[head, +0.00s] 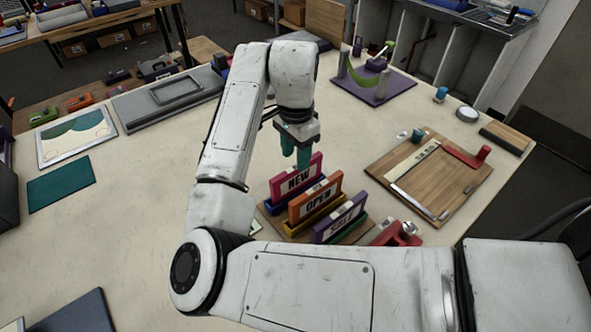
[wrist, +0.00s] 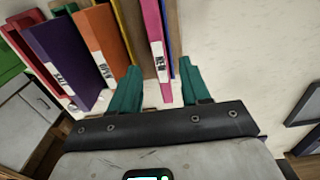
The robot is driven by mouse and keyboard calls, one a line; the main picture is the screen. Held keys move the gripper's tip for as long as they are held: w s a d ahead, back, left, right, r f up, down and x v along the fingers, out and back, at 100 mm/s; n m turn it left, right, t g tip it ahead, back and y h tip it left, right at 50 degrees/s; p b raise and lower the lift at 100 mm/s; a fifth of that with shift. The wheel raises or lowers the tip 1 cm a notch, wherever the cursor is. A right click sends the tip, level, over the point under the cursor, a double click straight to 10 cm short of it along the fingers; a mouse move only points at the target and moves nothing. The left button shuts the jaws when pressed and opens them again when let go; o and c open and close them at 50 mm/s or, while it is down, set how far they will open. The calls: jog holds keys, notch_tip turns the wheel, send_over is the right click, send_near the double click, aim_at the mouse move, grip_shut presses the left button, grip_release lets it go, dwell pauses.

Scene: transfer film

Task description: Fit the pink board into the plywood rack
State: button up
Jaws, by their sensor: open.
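The pink board (head: 297,181), marked NEW, stands upright in the plywood rack (head: 270,208), at the far end of a row of boards. My gripper (head: 296,160) is right at its top edge, with teal fingers pointing down. In the wrist view the pink board (wrist: 155,45) lies between the two spread fingers (wrist: 160,68), which appear apart from it. Whether the board is fully seated cannot be told, as its lower edge is hidden.
An orange OPEN board (head: 316,203) and a purple board (head: 340,222) stand in the rack close beside the pink one. A wooden board with a red-handled tool (head: 467,156) lies to the right.

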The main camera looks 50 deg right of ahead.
jog(key=shift+r, duration=2.2)
